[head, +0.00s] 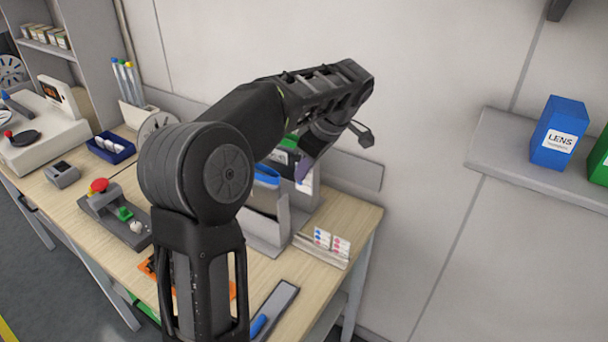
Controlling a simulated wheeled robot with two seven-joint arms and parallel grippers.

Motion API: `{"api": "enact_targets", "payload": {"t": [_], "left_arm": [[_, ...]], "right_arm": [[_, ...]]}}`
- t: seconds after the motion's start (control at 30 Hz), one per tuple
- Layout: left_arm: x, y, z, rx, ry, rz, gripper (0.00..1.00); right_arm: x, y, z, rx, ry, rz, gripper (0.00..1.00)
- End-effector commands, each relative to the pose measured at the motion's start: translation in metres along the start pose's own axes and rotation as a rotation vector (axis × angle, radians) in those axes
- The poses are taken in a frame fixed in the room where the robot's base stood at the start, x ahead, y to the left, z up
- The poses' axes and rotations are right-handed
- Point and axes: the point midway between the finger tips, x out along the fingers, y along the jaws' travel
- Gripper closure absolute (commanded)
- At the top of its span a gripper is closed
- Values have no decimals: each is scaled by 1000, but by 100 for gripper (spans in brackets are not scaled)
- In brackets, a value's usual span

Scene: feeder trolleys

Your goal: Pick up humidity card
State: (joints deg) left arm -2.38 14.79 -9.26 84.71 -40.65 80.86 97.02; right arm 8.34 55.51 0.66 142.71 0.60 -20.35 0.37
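Two small white cards with coloured dots stand side by side in a pale holder (318,252) near the right end of the workbench. The left card (321,237) has blue and red dots, and the right card (341,246) has reddish dots; I cannot read which is the humidity card. My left arm rises across the middle of the head view. My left gripper (338,142) is above and behind the cards, near a grey rack, and apart from them. Its fingers are mostly hidden by the wrist, so its opening is unclear. My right gripper is out of view.
The grey rack (262,232) with folders stands left of the cards. A button box (125,220) and a blue tray (110,148) are farther left. A grey strip (276,308) lies near the front edge. A wall shelf (520,160) holds a blue LENS box (558,133).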

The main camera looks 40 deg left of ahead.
Motion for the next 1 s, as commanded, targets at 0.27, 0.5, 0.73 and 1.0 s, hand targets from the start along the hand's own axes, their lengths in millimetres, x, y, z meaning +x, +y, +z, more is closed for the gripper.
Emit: {"api": "enact_targets", "payload": {"t": [0.27,0.5,0.73,1.0], "left_arm": [[-2,0,-1,-1,0,-1,100],[-2,0,-1,-1,0,0,100],[-2,0,-1,1,0,0,100],[5,17,13,202,-8,75,100]], "right_arm": [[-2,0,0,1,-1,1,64],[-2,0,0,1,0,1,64],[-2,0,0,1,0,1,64],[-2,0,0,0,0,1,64]]}}
